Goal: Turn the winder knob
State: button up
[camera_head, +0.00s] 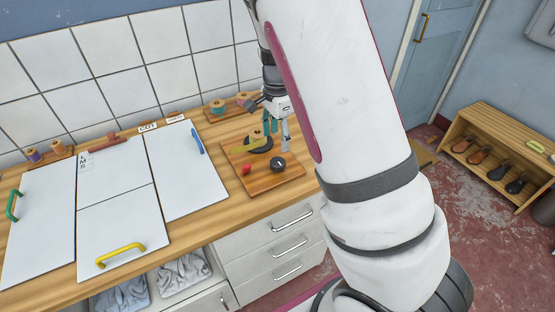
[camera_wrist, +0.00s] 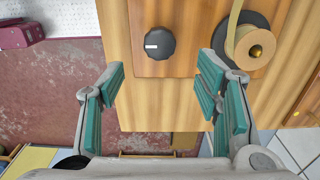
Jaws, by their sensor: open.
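The winder knob (camera_head: 278,163) is a dark round knob with a white mark, on a wooden board (camera_head: 262,185) on the counter. In the wrist view the knob (camera_wrist: 160,44) shows whole, its white mark near its left side. My gripper (camera_head: 278,133) is open and empty, above the back right part of the board. In the wrist view the teal-padded fingers (camera_wrist: 163,77) stand wide apart. The knob is past the fingertips, roughly in line with the gap between them, and nothing touches it.
A wooden spool (camera_wrist: 246,46) on a dark disc, with yellowish tape, stands beside the knob. A small red knob (camera_head: 246,169) is on the same board. White panels with green, yellow and blue handles (camera_head: 120,254) cover the counter to the left. Drawers (camera_head: 268,240) are below.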

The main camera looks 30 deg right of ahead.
aim_at(277, 161)
notch_tip(277, 161, down, 10)
jog(key=shift+r+p, duration=0.1)
jog(key=shift+p, duration=0.3)
jog(key=c, duration=1.2)
